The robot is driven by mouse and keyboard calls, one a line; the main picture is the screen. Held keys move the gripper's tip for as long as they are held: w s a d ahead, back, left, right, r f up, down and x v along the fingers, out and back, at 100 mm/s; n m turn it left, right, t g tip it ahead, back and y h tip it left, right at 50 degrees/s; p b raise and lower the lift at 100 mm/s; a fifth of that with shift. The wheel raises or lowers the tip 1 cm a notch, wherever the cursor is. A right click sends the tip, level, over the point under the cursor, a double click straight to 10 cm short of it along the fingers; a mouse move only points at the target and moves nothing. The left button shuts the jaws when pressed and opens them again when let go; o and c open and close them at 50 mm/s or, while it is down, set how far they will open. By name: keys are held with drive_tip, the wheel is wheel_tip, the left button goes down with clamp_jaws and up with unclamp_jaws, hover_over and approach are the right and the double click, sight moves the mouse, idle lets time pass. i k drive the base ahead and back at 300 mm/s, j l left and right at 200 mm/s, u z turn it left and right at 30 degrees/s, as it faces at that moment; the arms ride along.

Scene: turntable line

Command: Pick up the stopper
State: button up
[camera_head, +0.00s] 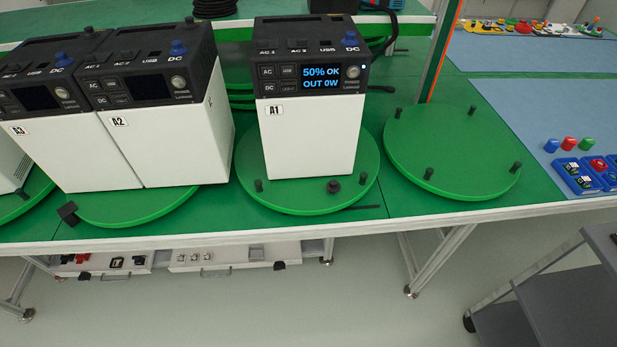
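No piece in view is labelled as the stopper, and I cannot tell for certain which one it is. A short, dark, knob-like piece (333,186) sits on the green turntable (300,197), in front of the white unit A1 (315,135). A black block (68,212) is at the front edge of the table, at the left. Blue knobs stand on top of the units, one (349,39) on A1 and one (178,47) on A2. My gripper is not in view.
White units A2 (170,140) and A3 (55,155) stand close together at the left. An empty turntable (450,150) with black pegs is at the right. An orange-edged post (440,50) rises behind it. A grey cart (560,290) stands at lower right. The floor in front is clear.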

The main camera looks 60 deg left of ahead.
sight(333, 186)
drive_tip(key=u, duration=1.4)
